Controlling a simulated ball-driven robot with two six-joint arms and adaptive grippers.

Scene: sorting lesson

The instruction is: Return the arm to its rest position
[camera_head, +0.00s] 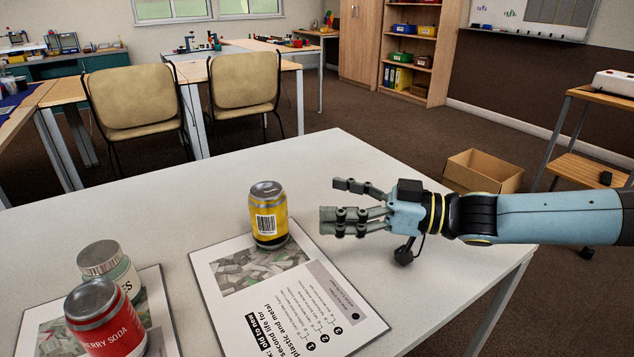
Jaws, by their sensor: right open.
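My right gripper (348,204) reaches in from the right over the white table (180,205). Its fingers are apart and empty, and they point left. A yellow can (267,222) with a barcode label stands upright left of the fingertips, with a gap between them. The can stands at the upper edge of a printed sheet (320,325) about plastic and metal. My left gripper is not in this view.
A red soda can (105,325) and a jar with a pale green label (108,265) stand on another sheet (165,340) at lower left. A cardboard box (482,172) sits on the floor beyond the table. Two chairs (133,98) stand behind. The table's far left is clear.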

